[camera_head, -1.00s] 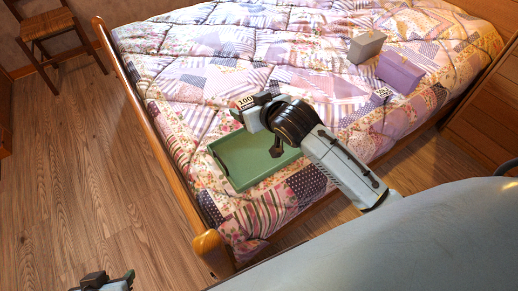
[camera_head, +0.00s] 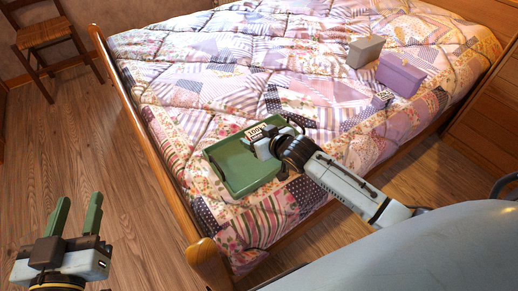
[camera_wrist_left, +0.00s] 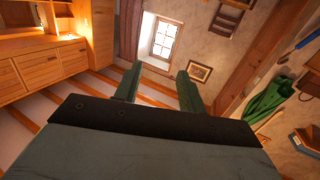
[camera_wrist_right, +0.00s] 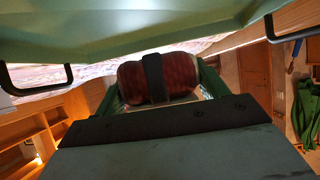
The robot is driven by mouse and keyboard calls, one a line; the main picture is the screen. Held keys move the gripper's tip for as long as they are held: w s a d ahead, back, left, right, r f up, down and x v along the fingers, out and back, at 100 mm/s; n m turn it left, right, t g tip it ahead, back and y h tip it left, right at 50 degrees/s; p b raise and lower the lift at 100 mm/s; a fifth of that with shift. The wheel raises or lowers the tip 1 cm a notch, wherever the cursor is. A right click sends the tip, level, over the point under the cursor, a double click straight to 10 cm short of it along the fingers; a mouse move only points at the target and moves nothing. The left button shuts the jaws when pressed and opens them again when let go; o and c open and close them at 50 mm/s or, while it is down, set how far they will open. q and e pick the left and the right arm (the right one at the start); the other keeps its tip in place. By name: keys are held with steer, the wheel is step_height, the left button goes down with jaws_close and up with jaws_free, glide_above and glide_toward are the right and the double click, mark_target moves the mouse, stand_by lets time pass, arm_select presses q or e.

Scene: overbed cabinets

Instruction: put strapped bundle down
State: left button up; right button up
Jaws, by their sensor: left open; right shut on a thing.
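A dark red bundle with a black strap (camera_wrist_right: 180,75) sits between the green fingers of my right gripper (camera_wrist_right: 157,82), which is shut on it. In the head view my right gripper (camera_head: 258,138) is over the back right part of a green tray (camera_head: 228,178) on the bed. The gripper hides the bundle there. The tray also fills the top of the right wrist view (camera_wrist_right: 150,28), close to the bundle; I cannot tell whether they touch. My left gripper (camera_head: 76,212) is open and empty over the floor at the lower left.
The tray lies on a patchwork quilt (camera_head: 215,60) near the bed's wooden edge (camera_head: 160,150). A grey box (camera_head: 365,52) and a purple box (camera_head: 400,75) stand farther right on the quilt. A wooden chair (camera_head: 42,40) stands at the back left.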

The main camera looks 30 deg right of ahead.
steer(key=shift+f+b, duration=0.3)
steer(key=shift+f, duration=0.35)
step_height(320, 180, down, 3)
steer(key=shift+r+b, duration=0.15)
steer(key=shift+b, duration=0.7)
arm_select(q)
step_height(320, 180, up, 8)
steer(key=s+t+h, duration=0.2)
steer(key=t, duration=0.4)
steer(key=shift+d+r, duration=0.15)
steer(key=shift+d, duration=0.2)
arm_select(e)
steer(key=shift+f, duration=0.25)
steer(key=o, duration=1)
steer(key=shift+f, duration=0.15)
arm_select(q)
steer(key=shift+s, duration=0.1)
